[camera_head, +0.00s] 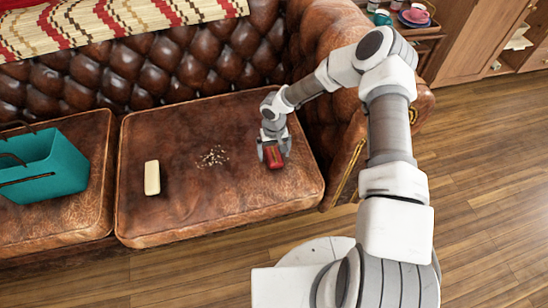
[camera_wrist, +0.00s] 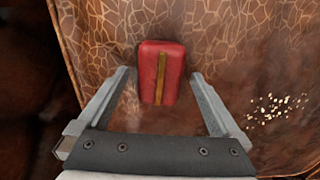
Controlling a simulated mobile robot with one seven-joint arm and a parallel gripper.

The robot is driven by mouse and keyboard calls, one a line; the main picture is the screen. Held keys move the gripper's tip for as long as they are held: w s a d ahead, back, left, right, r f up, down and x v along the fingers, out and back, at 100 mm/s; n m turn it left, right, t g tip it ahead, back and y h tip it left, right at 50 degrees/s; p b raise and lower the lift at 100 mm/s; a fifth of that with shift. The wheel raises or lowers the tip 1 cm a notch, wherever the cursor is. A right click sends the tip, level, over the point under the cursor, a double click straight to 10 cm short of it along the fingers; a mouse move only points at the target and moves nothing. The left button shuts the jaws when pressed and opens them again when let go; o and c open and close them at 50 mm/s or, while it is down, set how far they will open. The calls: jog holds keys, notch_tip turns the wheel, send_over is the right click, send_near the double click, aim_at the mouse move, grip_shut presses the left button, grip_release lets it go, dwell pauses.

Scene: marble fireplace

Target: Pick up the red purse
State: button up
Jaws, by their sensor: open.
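The red purse (camera_head: 274,157) lies on the right seat cushion of the brown leather sofa, near its right end. In the wrist view the purse (camera_wrist: 161,73) is a small red block with rounded corners and a gold stripe down its middle. My gripper (camera_head: 272,150) is right over it. In the wrist view my gripper (camera_wrist: 161,74) is open, with one finger on each side of the purse. Gaps show between the purse and both fingers. How high the fingertips are above the cushion is hard to tell.
Small pale crumbs (camera_head: 213,157) lie on the cushion left of the purse. A cream bar (camera_head: 152,178) lies further left. A teal basket (camera_head: 42,165) stands on the left cushion. The sofa's right armrest (camera_head: 345,150) rises close beside my arm.

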jog(key=shift+c, duration=0.3)
jog(key=c, duration=1.4)
jog(key=shift+r, duration=0.1)
